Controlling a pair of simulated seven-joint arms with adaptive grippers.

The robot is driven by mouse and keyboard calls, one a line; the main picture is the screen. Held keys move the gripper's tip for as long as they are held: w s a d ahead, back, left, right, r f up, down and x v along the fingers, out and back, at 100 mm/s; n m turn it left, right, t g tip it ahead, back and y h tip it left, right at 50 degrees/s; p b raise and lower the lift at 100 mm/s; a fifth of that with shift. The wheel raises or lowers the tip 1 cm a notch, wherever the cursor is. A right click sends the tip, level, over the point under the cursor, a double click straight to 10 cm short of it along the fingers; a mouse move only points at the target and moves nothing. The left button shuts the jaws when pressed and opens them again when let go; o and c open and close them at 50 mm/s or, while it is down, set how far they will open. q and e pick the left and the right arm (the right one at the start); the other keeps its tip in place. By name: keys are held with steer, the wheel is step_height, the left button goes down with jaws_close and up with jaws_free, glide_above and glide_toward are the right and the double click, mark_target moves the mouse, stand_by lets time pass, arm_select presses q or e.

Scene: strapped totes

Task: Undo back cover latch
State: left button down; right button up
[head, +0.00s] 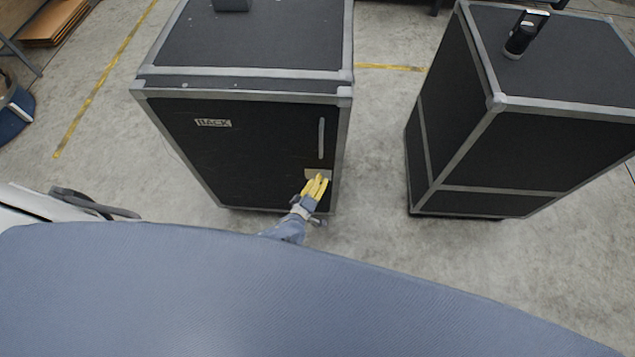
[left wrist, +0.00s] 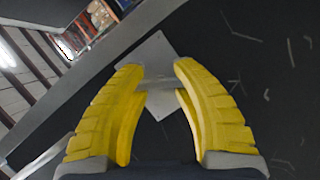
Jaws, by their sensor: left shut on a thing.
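A black case with grey metal edges stands ahead of me, and its front cover (head: 250,150) carries a label reading BACK (head: 213,123). A latch (head: 318,173) with a light metal plate sits low near the cover's right edge, below an upright metal handle (head: 321,138). My left gripper (head: 316,183) is at the latch with its yellow fingers. In the left wrist view the latch plate (left wrist: 153,58) shows between the two fingers (left wrist: 157,90), which are shut on a small metal part of the latch. The fingers hide part of it. My right gripper is not in view.
A second black case (head: 520,150) stands to the right, with a small black and silver object (head: 524,35) on its top. Bare concrete floor (head: 375,150) lies between the cases. Yellow lines (head: 100,80) mark the floor. Brown boards (head: 55,22) lie at the back left.

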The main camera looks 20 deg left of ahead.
arm_select(q)
steer(key=n+t+h, duration=0.1)
steer(key=n, duration=0.3)
steer(key=shift+d+t, duration=0.1)
steer(key=shift+t, duration=0.3)
steer(key=shift+n, duration=0.7)
steer(key=c, duration=0.5)
jaws_free()
steer(key=s, duration=0.4)
steer(key=s+a, duration=0.1)
steer(key=s, duration=0.3)
steer(key=s+a, duration=0.1)
steer(key=s, duration=0.2)
steer(key=shift+s+a, duration=0.1)
steer(key=shift+s, duration=0.3)
stand_by(0.4)
